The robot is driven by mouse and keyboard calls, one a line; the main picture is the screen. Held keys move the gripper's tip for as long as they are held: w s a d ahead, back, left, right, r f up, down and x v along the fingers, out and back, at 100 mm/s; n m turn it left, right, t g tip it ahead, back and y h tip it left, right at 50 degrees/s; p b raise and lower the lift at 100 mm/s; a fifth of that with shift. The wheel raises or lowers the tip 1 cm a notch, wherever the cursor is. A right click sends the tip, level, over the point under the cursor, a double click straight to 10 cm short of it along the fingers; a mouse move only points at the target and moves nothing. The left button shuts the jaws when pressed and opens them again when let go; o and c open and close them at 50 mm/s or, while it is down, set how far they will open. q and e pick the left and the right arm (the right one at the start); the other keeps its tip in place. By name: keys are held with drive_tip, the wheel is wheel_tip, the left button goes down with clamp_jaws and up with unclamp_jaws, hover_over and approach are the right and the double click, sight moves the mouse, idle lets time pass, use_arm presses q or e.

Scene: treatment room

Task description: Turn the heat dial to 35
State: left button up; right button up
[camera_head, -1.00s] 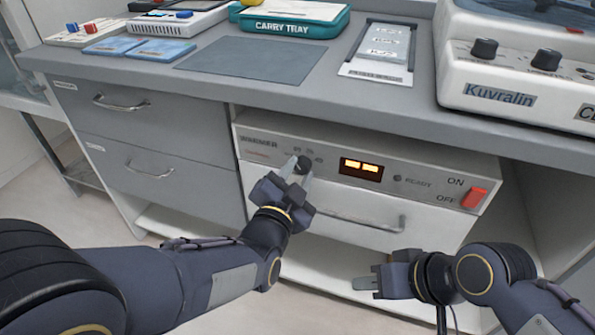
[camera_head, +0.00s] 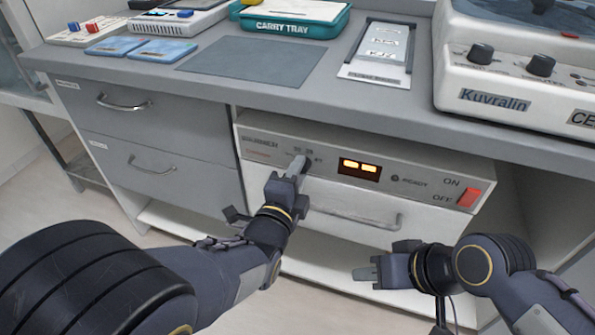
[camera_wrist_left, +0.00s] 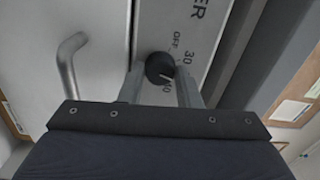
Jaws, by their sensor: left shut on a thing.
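The warmer panel (camera_head: 262,142) is set under the counter. Its black round heat dial (camera_wrist_left: 160,67) shows in the left wrist view, between the two fingers of my left gripper (camera_wrist_left: 160,88). A white line on the dial points to the lower right. The marks OFF and 30 are readable beside it; a lower mark is partly hidden. In the head view my left gripper (camera_head: 299,164) is at the dial, its fingers covering most of it. It is shut on the dial. My right gripper (camera_head: 366,273) is away from the panel, low on the right; its finger gap is unclear.
The panel has a lit amber display (camera_head: 360,169), a ready lamp (camera_head: 395,179) and a red ON/OFF switch (camera_head: 468,197). A drawer handle (camera_head: 355,217) lies below. The counter edge overhangs the panel. A white Kuvralin device (camera_head: 490,75) stands above right.

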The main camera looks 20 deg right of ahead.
use_arm(q)
drive_tip(key=shift+m, duration=0.4)
drive_tip(key=o, duration=1)
drive_tip(key=shift+s, duration=0.1)
drive_tip(key=p+v, duration=0.1)
drive_tip(key=v, duration=0.6)
drive_tip(key=shift+s+a, duration=0.25)
drive_tip(key=shift+s, duration=0.05)
